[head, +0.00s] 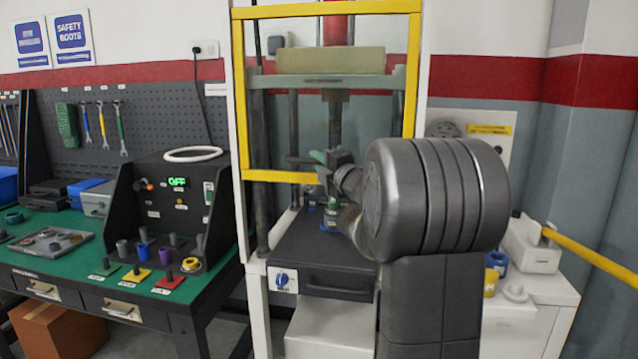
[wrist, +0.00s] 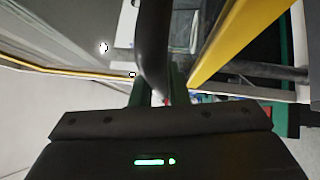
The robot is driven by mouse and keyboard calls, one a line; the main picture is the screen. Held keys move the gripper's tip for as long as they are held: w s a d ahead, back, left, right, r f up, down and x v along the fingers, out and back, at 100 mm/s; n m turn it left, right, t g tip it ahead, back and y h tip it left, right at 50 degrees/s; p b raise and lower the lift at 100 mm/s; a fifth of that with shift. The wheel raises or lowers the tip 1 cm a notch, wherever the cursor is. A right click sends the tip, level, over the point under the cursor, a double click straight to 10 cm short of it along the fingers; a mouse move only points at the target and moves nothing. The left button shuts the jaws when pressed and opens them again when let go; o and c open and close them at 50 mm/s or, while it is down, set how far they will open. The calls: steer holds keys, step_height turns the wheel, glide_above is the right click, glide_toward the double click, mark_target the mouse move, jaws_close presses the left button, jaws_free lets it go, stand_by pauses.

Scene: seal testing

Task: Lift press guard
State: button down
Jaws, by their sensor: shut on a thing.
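The press guard (head: 280,177) is a clear panel in a yellow frame on the front of the white press. Its lower bar hangs well above the press bed, with a gap below. My gripper (head: 330,160) is at the right part of this lower bar, and my arm hides the bar's right end. In the wrist view, my gripper's green fingers (wrist: 158,92) are shut on a dark curved bar (wrist: 152,40), which looks like the guard's handle. A yellow frame bar (wrist: 240,38) runs diagonally to its right.
A small green and blue part (head: 330,218) stands on the dark press bed (head: 300,255), partly behind my arm. A control box (head: 175,200) and green workbench (head: 45,235) are at left. A white side table (head: 545,290) and yellow rail (head: 590,255) are at right.

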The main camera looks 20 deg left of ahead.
mark_target(319, 141)
step_height(319, 141, up, 5)
steer(key=shift+r+p, duration=0.1)
steer(key=shift+p, duration=0.8)
steer(key=c, duration=1.4)
jaws_free()
steer(key=b+v, duration=0.2)
steer(key=v, duration=1.1)
steer(key=shift+s+d, duration=0.2)
steer(key=shift+d, duration=0.1)
